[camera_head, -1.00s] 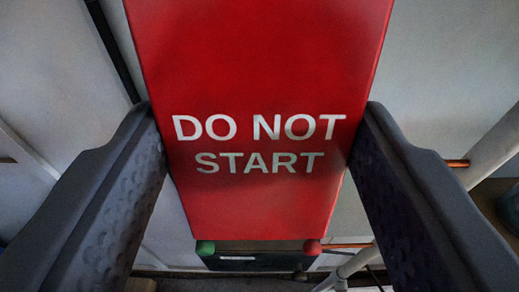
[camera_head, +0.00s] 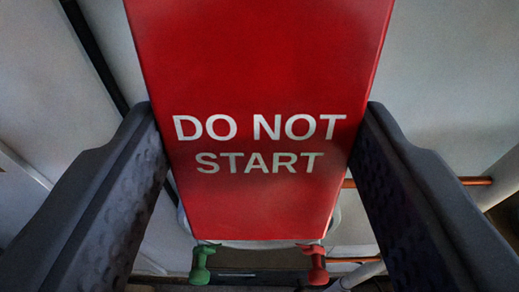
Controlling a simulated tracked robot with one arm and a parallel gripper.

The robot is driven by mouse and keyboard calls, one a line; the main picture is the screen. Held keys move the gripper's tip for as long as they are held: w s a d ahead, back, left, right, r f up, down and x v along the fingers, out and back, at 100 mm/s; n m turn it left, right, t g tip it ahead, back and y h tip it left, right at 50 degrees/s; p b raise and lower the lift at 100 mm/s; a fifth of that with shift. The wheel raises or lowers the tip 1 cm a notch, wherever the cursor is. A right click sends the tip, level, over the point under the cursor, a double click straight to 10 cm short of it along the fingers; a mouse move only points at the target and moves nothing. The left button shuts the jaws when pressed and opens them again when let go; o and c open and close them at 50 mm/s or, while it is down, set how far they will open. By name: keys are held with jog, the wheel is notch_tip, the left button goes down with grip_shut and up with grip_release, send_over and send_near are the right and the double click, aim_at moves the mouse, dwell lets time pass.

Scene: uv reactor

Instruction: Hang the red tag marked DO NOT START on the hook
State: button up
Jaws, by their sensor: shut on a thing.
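The red tag (camera_head: 262,85) with white letters DO NOT START fills the middle of the view. My gripper (camera_head: 262,140) is shut on the tag, with one dark jaw against each side edge. The tag's top runs out of the picture. It hides much of what is behind it. I see no hook in this view.
Below the tag's lower edge are a green handle-like part (camera_head: 201,265) and a red one (camera_head: 317,265). A copper-coloured pipe (camera_head: 476,181) and a pale pipe (camera_head: 503,187) are at the right. Grey wall panels (camera_head: 50,100) lie behind.

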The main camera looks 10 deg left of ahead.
dwell(0.3)
jog(key=o, duration=1)
jog(key=shift+o, duration=0.2)
